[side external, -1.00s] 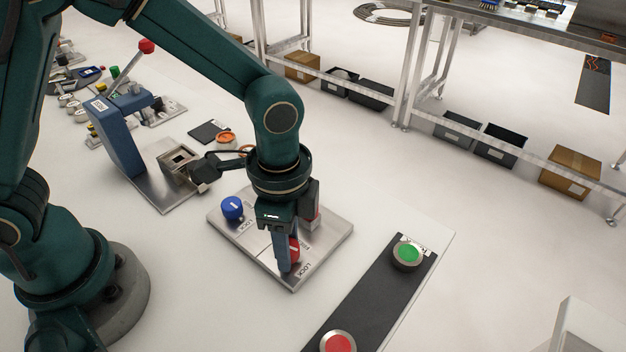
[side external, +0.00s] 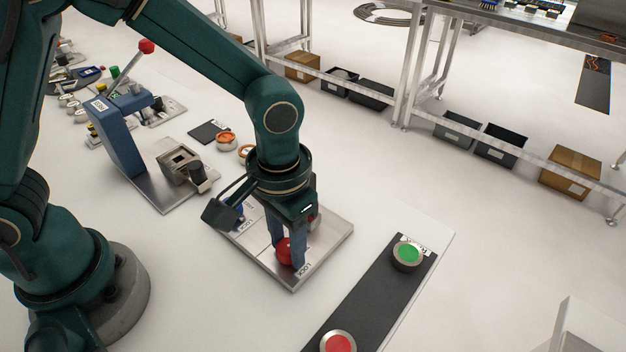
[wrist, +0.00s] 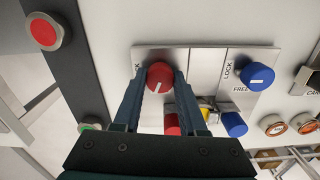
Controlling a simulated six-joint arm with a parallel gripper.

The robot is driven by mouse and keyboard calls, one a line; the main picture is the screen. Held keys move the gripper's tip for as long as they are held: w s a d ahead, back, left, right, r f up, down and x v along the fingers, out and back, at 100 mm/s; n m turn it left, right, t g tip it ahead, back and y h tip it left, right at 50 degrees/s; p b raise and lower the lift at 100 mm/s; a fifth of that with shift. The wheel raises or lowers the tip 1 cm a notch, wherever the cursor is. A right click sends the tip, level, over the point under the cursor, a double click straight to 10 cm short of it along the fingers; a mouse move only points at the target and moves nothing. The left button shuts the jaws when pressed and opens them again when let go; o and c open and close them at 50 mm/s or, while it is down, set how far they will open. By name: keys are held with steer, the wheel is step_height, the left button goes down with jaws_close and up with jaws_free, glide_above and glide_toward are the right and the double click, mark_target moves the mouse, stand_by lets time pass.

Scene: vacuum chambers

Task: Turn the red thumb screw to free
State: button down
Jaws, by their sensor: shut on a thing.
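The red thumb screw (side external: 284,251) stands on a metal plate (side external: 327,239). In the wrist view the red thumb screw (wrist: 160,72) shows a white line on its face, tilted slightly from vertical. A LOCK label lies left of it; any other label beside it is hidden by my fingers. My gripper (side external: 287,258) points down and is shut on the red screw, one finger on each side. In the wrist view the gripper (wrist: 158,82) also has a finger on either side of the screw.
A blue thumb screw (wrist: 257,76) with LOCK and FREE labels sits beside the red one. Green (side external: 408,254) and red (side external: 338,342) buttons stand on a dark strip to the right.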

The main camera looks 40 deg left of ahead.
mark_target(288, 246)
steer(key=shift+n, duration=2.1)
steer(key=shift+c, duration=2.3)
jaws_free()
steer(key=shift+r, duration=0.1)
steer(key=shift+r, duration=2.5)
